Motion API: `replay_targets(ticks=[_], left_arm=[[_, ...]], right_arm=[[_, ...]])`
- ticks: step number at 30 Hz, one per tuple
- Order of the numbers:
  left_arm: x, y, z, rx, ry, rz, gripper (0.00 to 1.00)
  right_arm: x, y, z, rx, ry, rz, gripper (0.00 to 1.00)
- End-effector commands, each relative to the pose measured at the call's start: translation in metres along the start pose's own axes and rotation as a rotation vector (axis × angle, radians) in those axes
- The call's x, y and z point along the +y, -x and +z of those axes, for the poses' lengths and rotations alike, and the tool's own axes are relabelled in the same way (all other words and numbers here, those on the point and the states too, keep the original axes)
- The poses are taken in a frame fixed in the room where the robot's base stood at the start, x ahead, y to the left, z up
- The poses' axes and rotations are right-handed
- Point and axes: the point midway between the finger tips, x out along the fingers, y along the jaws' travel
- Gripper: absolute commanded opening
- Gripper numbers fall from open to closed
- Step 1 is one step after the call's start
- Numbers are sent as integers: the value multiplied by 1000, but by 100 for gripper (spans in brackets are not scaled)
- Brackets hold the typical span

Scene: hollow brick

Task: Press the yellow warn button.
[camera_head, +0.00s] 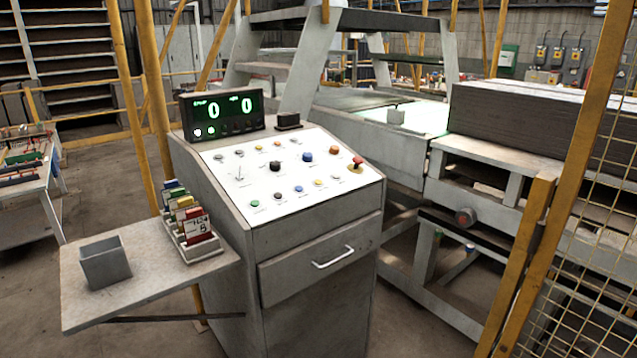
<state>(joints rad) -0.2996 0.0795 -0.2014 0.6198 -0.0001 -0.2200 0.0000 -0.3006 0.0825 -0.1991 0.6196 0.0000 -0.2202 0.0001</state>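The control panel (262,182) is a sloped white face on top of a grey cabinet in the middle of the head view. A small yellow button (318,182) is in its front row, just right of a blue button (298,189). A smaller yellowish spot (258,149) is in the back row. The labels are too small to read, so I cannot tell by text which one is the warn button. Neither of my grippers is in view, and nothing covers the panel.
A red mushroom button (357,162) on a yellow base is at the panel's right. A display (222,113) stands behind the panel. A side shelf (150,290) carries a grey box (105,262) and a card rack (197,247). A yellow post and mesh fence (590,250) stand at right.

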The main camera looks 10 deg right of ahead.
Motion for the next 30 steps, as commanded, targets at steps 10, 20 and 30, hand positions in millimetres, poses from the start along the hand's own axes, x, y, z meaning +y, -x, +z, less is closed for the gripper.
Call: replay_targets(ticks=[10,20,30], left_arm=[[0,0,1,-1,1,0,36],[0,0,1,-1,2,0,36],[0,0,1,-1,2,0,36]], right_arm=[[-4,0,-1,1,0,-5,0],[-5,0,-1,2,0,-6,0],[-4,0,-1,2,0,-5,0]])
